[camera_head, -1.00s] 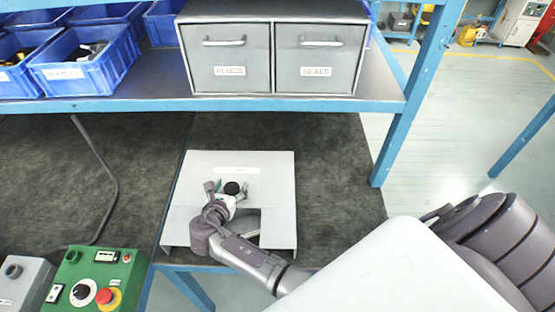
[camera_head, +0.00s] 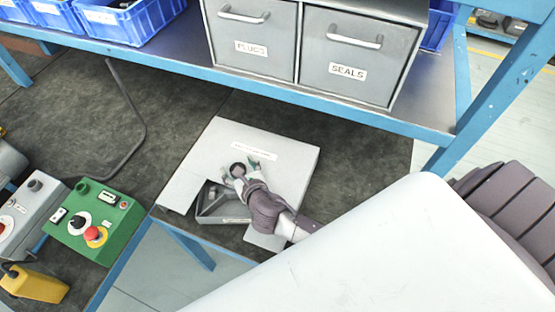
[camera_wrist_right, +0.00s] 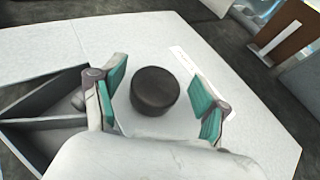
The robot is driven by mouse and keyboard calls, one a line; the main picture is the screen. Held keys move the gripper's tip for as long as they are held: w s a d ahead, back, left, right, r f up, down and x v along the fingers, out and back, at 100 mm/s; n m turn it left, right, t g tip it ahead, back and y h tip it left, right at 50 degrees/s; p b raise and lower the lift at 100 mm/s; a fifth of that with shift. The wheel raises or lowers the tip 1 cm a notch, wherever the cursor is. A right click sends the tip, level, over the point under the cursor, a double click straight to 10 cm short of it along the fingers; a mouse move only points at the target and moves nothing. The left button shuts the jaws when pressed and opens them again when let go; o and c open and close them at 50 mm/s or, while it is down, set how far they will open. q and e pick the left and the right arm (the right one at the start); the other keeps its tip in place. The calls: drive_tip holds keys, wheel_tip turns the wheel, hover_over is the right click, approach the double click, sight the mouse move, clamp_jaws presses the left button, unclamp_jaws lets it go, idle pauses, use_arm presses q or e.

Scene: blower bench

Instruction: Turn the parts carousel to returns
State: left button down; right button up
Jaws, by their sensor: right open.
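The parts carousel (camera_head: 285,158) is a light grey box top on the bench, with a label strip and a cut-out at its front. A grey wedge-shaped compartment (camera_head: 212,204) shows in the cut-out; a small label on it is too small to read. In the right wrist view the round black knob (camera_wrist_right: 155,90) stands up from the grey top. My right gripper (camera_wrist_right: 158,98) is open, its teal finger pads on either side of the knob with gaps on both sides. In the head view the right gripper (camera_head: 246,168) is over the knob. My left gripper is not in view.
A green control box (camera_head: 95,222) with a red button and a grey box (camera_head: 28,212) stand to the left. The shelf above holds PLUGS and SEALS drawers (camera_head: 345,58) and blue bins (camera_head: 125,18). A yellow object (camera_head: 35,285) is at lower left.

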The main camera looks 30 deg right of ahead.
drive_tip(key=shift+d+n+y, duration=0.3)
drive_tip(key=shift+n+y, duration=0.3)
drive_tip(key=shift+y, duration=0.1)
drive_tip(key=shift+n+y, duration=0.5)
drive_tip(key=shift+y, duration=0.1)
drive_tip(key=shift+a+r+n+g+y+p, duration=0.15)
drive_tip(key=shift+a+n+g+y+p, duration=0.3)
drive_tip(key=shift+n+y, duration=0.55)
drive_tip(key=shift+a+n+y, duration=0.15)
drive_tip(key=shift+n+y, duration=0.25)
drive_tip(key=shift+n+g+y, duration=0.3)
drive_tip(key=shift+g+y, duration=0.05)
drive_tip(key=shift+y, duration=0.05)
drive_tip(key=v, duration=0.4)
drive_tip(key=b+v, duration=0.1)
drive_tip(key=v, duration=0.4)
drive_tip(key=b+v, duration=0.1)
drive_tip(key=v, duration=0.4)
drive_tip(key=shift+s+f, duration=0.2)
drive_tip(key=shift+f, duration=0.1)
wheel_tip(320, 180, up, 7)
drive_tip(key=p, duration=0.6)
drive_tip(key=shift+s+a+f, duration=0.2)
drive_tip(key=shift+s+a, duration=0.05)
drive_tip(key=shift+s, duration=0.05)
